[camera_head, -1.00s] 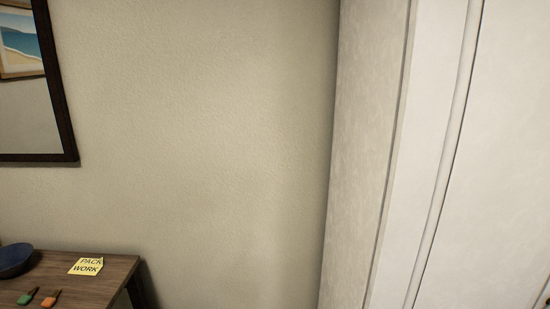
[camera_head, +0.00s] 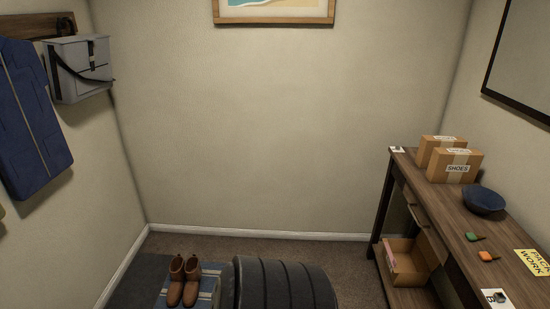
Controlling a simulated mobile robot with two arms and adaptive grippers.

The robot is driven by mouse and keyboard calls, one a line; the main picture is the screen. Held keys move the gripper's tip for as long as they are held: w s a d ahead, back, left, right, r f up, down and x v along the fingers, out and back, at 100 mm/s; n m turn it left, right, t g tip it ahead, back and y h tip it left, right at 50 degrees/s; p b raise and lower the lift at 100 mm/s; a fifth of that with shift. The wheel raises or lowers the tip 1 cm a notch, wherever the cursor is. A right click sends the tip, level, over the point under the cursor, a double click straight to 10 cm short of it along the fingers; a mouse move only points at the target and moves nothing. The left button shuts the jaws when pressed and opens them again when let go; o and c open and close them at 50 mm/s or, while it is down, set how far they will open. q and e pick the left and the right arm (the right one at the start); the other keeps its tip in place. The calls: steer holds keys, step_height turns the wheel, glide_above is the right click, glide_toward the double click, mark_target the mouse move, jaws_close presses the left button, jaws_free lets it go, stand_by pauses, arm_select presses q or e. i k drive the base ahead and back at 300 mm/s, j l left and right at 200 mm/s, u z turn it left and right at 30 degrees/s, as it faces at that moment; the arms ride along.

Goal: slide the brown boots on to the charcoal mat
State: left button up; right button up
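The brown boots (camera_head: 183,281) stand upright side by side at the bottom left of the head view. They are on a blue mat with pale stripes (camera_head: 208,285). A dark grey area, which looks like the charcoal mat (camera_head: 138,279), lies on the floor just left of the blue mat, along the left wall. Its near part is cut off by the bottom edge. Neither of my grippers is in view.
A grey bag (camera_head: 80,70) hangs at left. Brown carpet (camera_head: 345,258) is bare before the table.

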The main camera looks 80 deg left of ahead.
mark_target(179, 270)
steer(key=u, duration=3.6)
steer(key=i, duration=0.1)
